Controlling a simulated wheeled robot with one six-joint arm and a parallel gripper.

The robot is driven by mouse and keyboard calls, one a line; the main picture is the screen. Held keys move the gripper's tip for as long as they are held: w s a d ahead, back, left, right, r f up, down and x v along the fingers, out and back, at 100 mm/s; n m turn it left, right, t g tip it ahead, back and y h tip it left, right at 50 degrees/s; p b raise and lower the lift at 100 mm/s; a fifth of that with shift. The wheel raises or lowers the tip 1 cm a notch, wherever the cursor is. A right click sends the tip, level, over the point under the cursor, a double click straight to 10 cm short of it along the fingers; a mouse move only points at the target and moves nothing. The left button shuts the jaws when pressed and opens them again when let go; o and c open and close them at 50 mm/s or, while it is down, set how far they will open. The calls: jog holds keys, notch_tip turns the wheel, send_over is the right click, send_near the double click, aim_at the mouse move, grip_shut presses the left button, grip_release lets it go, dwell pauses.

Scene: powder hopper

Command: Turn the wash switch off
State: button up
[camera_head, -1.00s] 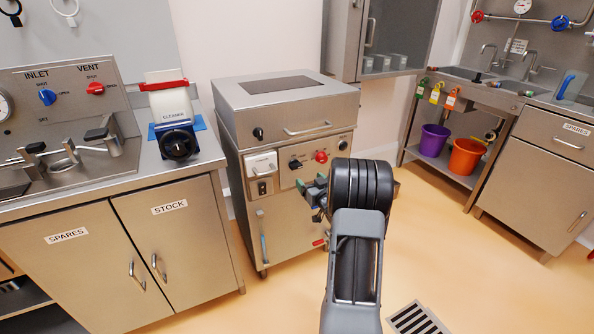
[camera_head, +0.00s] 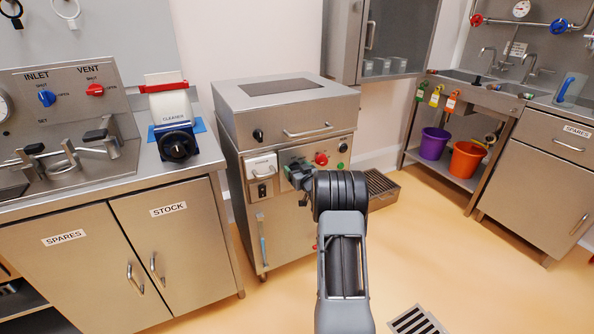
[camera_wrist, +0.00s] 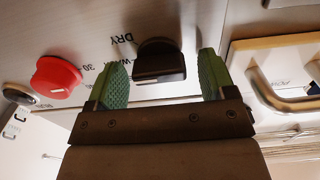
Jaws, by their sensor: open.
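The wash switch appears to be the black knob (camera_wrist: 158,62) on the steel machine's front panel. Lettering beside it in the wrist view reads "DRY" and, partly hidden, "WASH". My gripper (camera_wrist: 163,72) is open, with one green-padded finger on each side of the knob and a visible gap on both sides. In the head view my gripper (camera_head: 298,176) is at the panel and covers most of the knob. Which position the knob points to cannot be told.
A red knob (camera_head: 321,159) sits close beside the switch and also shows in the wrist view (camera_wrist: 56,77). A handled white cover (camera_head: 261,166) is on the other side. The machine's lid (camera_head: 284,96) is above. The floor (camera_head: 250,306) in front is clear.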

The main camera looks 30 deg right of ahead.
jog(key=shift+c, duration=0.2)
jog(key=c, duration=0.9)
jog(key=shift+f+b, duration=0.1)
jog(key=shift+b, duration=0.2)
jog(key=n+b, duration=0.3)
jog(key=shift+f, duration=0.2)
jog(key=n+b, duration=0.5)
jog(key=b, duration=0.1)
jog(key=shift+a, duration=0.15)
jog(key=n+b, duration=0.5)
jog(key=shift+n+b, duration=0.3)
jog(key=shift+n, duration=0.1)
jog(key=shift+n+b, duration=1.5)
jog(key=shift+n, duration=0.4)
jog(key=shift+r, duration=0.1)
